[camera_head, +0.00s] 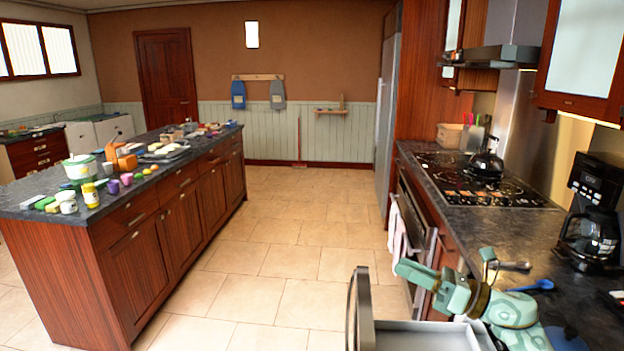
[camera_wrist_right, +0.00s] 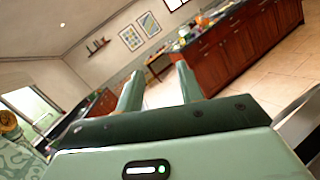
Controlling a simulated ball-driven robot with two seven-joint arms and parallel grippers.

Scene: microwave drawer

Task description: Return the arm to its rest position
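My right arm comes in at the lower right of the head view. Its green gripper (camera_head: 410,269) is above the open drawer (camera_head: 425,338) and beside the counter, pointing left into the room. In the right wrist view the two green fingers (camera_wrist_right: 158,90) stand apart with nothing between them, so the gripper is open and empty. The drawer is pulled out at the bottom of the head view, its front panel (camera_head: 361,310) standing out over the floor. My left gripper is not in view.
The dark counter (camera_head: 570,235) on the right holds a stove (camera_head: 480,185), a kettle (camera_head: 487,162), a coffee maker (camera_head: 592,215) and a blue spoon (camera_head: 535,286). A cluttered island (camera_head: 140,270) stands left. The tiled floor (camera_head: 280,250) between is clear.

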